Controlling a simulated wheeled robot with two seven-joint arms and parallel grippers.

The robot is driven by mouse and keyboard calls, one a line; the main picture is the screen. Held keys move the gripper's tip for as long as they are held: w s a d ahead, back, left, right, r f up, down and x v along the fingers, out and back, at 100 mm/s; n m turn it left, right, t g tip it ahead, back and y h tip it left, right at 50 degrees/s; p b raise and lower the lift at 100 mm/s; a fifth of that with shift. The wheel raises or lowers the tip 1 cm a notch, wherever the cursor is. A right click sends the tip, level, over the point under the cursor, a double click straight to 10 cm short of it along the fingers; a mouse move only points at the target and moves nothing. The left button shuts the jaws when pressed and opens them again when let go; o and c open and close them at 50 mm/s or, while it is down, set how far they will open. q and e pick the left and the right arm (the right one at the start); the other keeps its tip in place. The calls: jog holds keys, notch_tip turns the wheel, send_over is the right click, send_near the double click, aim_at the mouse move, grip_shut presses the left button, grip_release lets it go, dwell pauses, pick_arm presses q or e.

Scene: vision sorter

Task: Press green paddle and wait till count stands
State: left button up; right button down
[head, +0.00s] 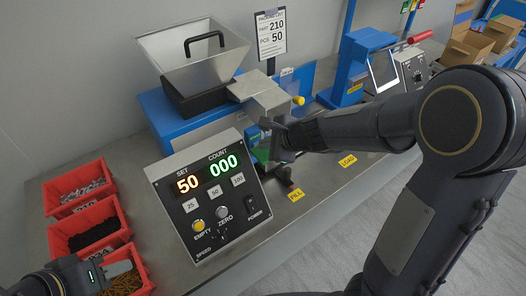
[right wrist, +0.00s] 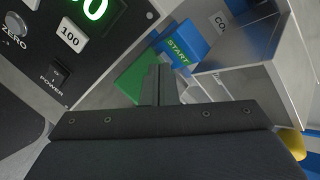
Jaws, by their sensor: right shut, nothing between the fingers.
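The green paddle (right wrist: 138,73) lies just beyond my right fingertips in the right wrist view, beside a blue block marked START (right wrist: 182,45). In the head view the paddle (head: 261,155) is a small green patch, mostly hidden by my right gripper (head: 268,143). My right gripper (right wrist: 158,72) is shut and empty, its fingertips at the paddle; I cannot tell whether they touch it. The control box (head: 207,195) shows SET 50 and COUNT 000. My left gripper (head: 117,268) is at the lower left, over the red bins; its jaw state is unclear.
A metal hopper (head: 192,55) stands on the blue feeder behind the control box. Red bins (head: 82,185) of small parts line the left. A FILL label (head: 295,194) and a LOAD label (head: 347,160) mark the bench. A blue machine (head: 365,65) stands at the back right.

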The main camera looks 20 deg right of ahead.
aim_at(263, 152)
jog(key=shift+f, duration=0.15)
dwell(0.7)
jog(key=shift+f+b, duration=0.3)
jog(key=shift+b, duration=0.1)
jog(key=shift+f+b, duration=1.15)
jog(key=shift+f, duration=0.05)
dwell(0.9)
jog(key=shift+r, duration=0.1)
jog(key=shift+r+p, duration=1.55)
jog(key=shift+p, duration=0.05)
notch_tip(263, 152, up, 5)
jog(key=p, duration=0.5)
